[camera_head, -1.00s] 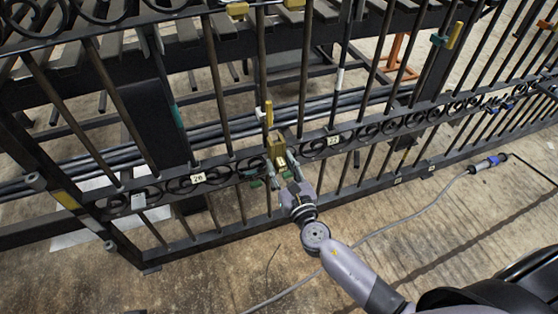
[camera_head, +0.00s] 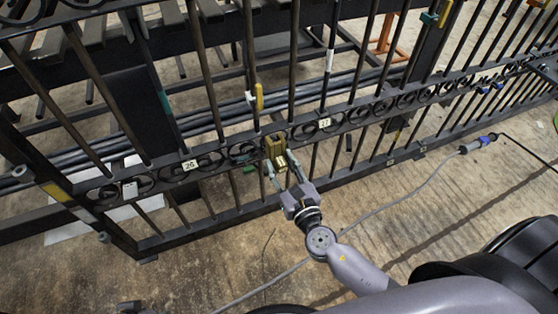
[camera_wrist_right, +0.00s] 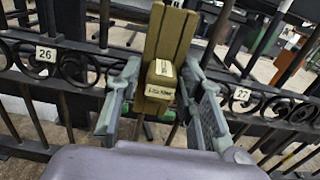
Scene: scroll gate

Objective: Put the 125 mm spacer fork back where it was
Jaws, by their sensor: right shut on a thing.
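The spacer fork (camera_head: 275,147) is a yellow-brown block with two prongs side by side and a small labelled handle. Its label is too blurred to read in full. In the right wrist view the fork (camera_wrist_right: 171,38) points away from me, its handle between the fingers. My right gripper (camera_head: 281,166) is shut on it, in front of the gate's scrollwork band between number plates 26 (camera_head: 190,165) and 27 (camera_head: 324,123). I cannot tell whether the prongs touch the gate. My left gripper is not in view.
The dark iron gate (camera_head: 211,78) crosses the view with upright bars and scrolls. A yellow piece (camera_head: 259,97) sits by a bar just behind the fork. A grey cable (camera_head: 400,192) with a blue-ended connector lies on the floor. The floor before the gate is mostly clear.

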